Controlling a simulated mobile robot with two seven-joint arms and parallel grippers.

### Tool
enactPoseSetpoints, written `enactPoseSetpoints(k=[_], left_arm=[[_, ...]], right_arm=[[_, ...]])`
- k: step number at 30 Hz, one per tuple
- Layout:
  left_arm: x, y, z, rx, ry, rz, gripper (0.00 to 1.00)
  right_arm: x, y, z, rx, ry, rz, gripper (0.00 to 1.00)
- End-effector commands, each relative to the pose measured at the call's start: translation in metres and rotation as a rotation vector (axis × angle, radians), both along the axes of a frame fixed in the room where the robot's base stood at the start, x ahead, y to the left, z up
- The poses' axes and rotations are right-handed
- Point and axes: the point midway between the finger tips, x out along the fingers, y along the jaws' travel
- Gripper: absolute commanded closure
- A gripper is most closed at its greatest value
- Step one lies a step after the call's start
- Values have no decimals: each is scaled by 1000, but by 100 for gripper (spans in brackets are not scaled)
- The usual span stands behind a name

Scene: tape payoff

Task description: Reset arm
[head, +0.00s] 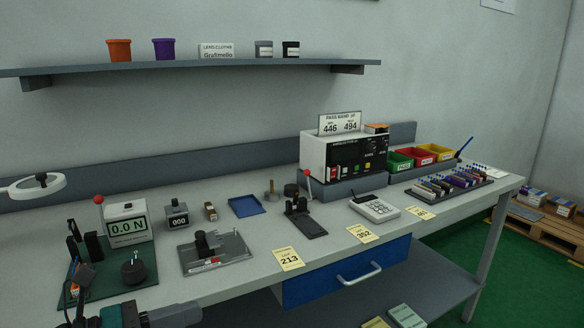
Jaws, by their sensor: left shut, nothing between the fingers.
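My left gripper (172,316) shows at the bottom left edge, its dark fingers closed and empty. It is in front of the bench edge, below and right of the green mat. A thin lever arm with a red ball (98,200) stands upright beside a white gauge reading 0.0 N (127,224). A second red ball on a thin lever (307,173) rises beside a black stand (300,213) mid-bench. I cannot tell which of these is the arm to reset. My right gripper is not in view.
The green mat (142,287) carries a black round part (134,270). A grey plate fixture (235,248), a 000 counter (176,215), a blue tray (245,207), a calculator-like device (374,208) and a black-fronted unit (343,153) stand on the bench. Yellow labels line the front edge.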

Motion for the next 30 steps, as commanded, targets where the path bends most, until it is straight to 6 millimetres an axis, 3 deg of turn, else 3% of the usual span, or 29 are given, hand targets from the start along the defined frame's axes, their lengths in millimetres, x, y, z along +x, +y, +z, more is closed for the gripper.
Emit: enactPoseSetpoints(k=[1,5,8,12,15,18,21,30], left_arm=[[0,-3,-7,-224,153,82,100],[5,10,-38,-779,551,315,100],[-2,25,-85,-1198,869,514,100],[-37,31,-168,-1736,1277,807,100],[-69,23,-214,-2018,1482,976,100],[-94,14,-240,-2199,1608,1092,100],[-108,7,-253,-2293,1671,1155,100],[-112,5,-257,-2322,1693,1173,100]], right_arm=[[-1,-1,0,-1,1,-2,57],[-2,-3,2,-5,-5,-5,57],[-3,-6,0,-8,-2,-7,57],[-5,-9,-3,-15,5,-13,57],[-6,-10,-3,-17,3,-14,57],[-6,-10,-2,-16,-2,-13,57],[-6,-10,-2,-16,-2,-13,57],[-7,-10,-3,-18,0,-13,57]])
